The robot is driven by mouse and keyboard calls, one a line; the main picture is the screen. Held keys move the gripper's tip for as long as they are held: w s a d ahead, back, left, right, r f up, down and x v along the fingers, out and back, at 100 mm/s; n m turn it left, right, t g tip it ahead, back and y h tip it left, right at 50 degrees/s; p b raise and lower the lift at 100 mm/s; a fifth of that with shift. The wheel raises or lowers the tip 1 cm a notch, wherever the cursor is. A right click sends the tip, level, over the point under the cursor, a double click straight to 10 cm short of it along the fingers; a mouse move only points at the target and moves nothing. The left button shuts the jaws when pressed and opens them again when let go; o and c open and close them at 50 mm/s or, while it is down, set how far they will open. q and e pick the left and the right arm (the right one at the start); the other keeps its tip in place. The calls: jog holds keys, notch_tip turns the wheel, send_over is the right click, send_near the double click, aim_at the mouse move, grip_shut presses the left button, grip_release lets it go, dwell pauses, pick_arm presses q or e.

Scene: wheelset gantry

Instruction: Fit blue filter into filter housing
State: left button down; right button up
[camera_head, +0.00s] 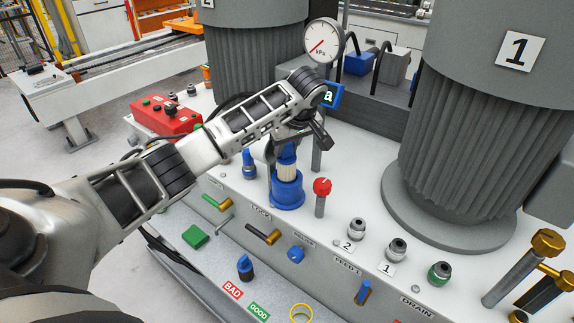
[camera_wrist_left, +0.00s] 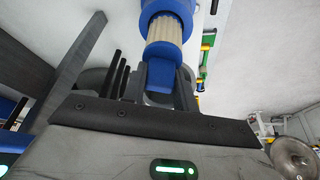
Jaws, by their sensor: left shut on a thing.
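The blue filter (camera_head: 287,171) has a cream pleated body and a blue cap. It stands upright at the mouth of the blue filter housing (camera_head: 287,195) on the white bench top. Its lower end is hidden by the housing rim, so I cannot tell how deep it sits. My left gripper (camera_head: 290,145) is above the housing, shut on the filter's blue cap. The left wrist view shows the cap (camera_wrist_left: 162,78) between the two fingers, the pleats (camera_wrist_left: 166,38) beyond it, and the housing (camera_wrist_left: 168,8) behind them. My right gripper is not in view.
A red-topped valve (camera_head: 321,188) stands just right of the housing, and a blue fitting (camera_head: 249,163) just left. A pressure gauge (camera_head: 323,40) rises behind my gripper. Large grey ribbed cylinders (camera_head: 470,150) stand at the back. The lower front shelf (camera_head: 215,258) holds several loose parts.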

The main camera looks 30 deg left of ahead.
aim_at(287, 167)
pick_arm(q)
jog(key=shift+f, duration=3.2)
jog(key=shift+f, duration=0.15)
jog(key=c, duration=1.1)
grip_release()
jog(key=v, duration=1.2)
jog(key=shift+r+b, duration=0.2)
jog(key=shift+b, duration=0.15)
